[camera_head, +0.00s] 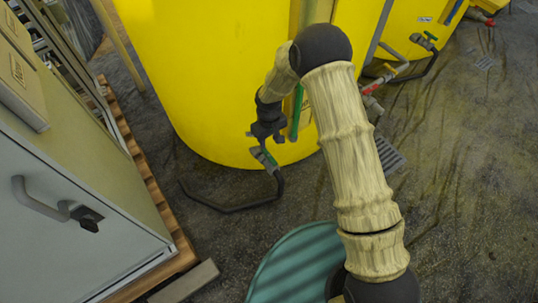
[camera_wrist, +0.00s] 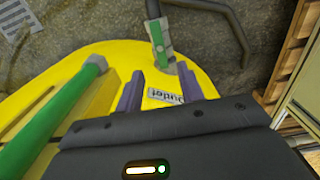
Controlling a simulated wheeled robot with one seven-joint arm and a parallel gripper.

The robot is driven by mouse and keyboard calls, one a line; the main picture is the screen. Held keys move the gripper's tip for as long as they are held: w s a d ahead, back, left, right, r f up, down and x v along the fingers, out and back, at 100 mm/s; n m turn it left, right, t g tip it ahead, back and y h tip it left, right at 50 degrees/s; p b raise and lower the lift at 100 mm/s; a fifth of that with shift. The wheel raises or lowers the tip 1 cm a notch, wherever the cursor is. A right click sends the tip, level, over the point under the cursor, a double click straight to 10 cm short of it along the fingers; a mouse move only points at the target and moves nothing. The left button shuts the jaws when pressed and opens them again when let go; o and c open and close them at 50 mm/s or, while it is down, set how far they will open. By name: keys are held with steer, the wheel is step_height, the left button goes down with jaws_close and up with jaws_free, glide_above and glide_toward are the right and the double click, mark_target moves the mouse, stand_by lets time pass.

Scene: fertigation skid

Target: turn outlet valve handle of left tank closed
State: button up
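The left yellow tank (camera_head: 215,70) stands upright in the middle of the head view. Its outlet valve has a green handle (camera_head: 266,157) low on the tank front, joined to a black hose. In the wrist view the green handle (camera_wrist: 158,38) lies beyond my fingertips, running roughly in line with the valve body. In the head view my gripper (camera_head: 264,138) is just above the valve; contact cannot be told.
A green pipe (camera_wrist: 50,125) runs along the tank beside my gripper. A grey cabinet (camera_head: 80,215) on a wooden pallet stands at the left. A teal round object (camera_head: 295,265) is at the bottom. Another yellow tank (camera_head: 405,25) is behind right. The floor at the right is mostly clear.

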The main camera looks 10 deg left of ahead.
mark_target(269, 155)
step_height(269, 155, down, 10)
steer(key=b, duration=0.3)
steer(key=shift+r, duration=0.25)
steer(key=shift+c, duration=0.2)
jaws_close()
